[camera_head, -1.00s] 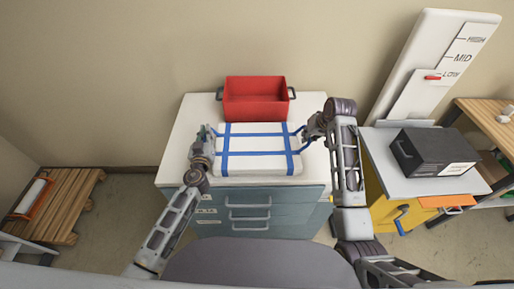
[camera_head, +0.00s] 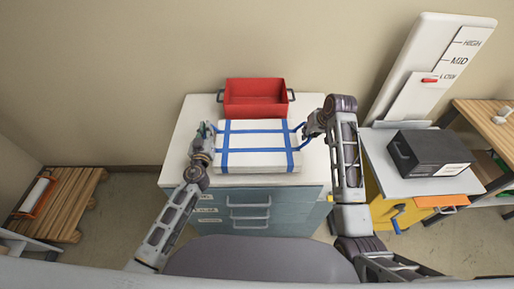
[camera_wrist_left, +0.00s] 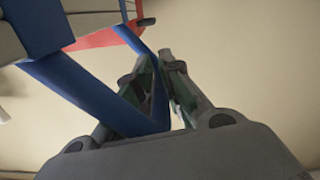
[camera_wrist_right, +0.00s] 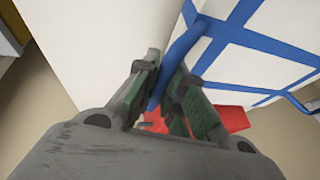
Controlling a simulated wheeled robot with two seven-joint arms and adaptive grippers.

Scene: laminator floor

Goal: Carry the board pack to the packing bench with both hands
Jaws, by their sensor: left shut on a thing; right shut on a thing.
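The board pack (camera_head: 256,160) is a white block bound with blue straps, in front of the red bin on a white-topped drawer cabinet in the head view. Blue strap loops stick out at its left and right sides. My left gripper (camera_head: 207,133) is shut on the left loop; the blue strap (camera_wrist_left: 85,95) runs between its fingers in the left wrist view. My right gripper (camera_head: 306,132) is shut on the right loop; that strap (camera_wrist_right: 180,50) passes between its fingers in the right wrist view. I cannot tell whether the pack touches the cabinet top.
A red bin (camera_head: 255,108) stands behind the pack on the cabinet (camera_head: 190,165). To the right are a black box (camera_head: 430,153) on a yellow cart, a white level board (camera_head: 425,75) and a wooden bench (camera_head: 485,122). A wooden pallet (camera_head: 70,195) lies at left.

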